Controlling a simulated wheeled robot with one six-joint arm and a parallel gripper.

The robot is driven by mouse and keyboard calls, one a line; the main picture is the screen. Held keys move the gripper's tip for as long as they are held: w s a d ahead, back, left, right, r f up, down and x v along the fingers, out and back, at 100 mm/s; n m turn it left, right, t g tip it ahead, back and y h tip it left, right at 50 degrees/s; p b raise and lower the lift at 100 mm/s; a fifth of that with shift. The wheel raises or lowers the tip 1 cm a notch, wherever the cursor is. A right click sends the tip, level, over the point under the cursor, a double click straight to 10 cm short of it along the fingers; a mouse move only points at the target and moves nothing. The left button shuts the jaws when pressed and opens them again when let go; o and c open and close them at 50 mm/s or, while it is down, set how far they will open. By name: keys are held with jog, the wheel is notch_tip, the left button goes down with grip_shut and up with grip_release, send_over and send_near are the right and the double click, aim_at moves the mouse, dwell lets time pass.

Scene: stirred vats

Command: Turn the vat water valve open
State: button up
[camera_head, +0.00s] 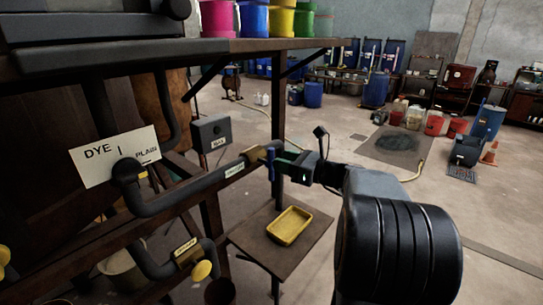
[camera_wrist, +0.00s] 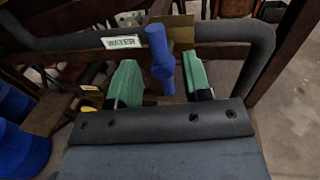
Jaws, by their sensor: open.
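The vat water valve has a blue handle (camera_wrist: 161,58), which sits upright on a dark pipe (camera_wrist: 220,32) beside a label reading WATER (camera_wrist: 121,42). My gripper (camera_wrist: 164,82), with green finger pads, is open in the wrist view. The lower part of the blue handle lies between the two fingers, with gaps showing on both sides. In the head view the blue handle (camera_head: 271,163) shows at the pipe in front of a brass-coloured fitting (camera_head: 255,155). My gripper (camera_head: 285,160) reaches it from the right there.
A yellow knob (camera_head: 201,271) sits on a lower pipe. A box (camera_head: 212,133) and a DYE sign (camera_head: 115,157) are to the left. A yellow tray (camera_head: 289,226) lies on a low shelf (camera_head: 258,240).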

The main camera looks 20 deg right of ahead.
aim_at(271, 163)
jog(key=shift+x, duration=2.2)
grip_shut()
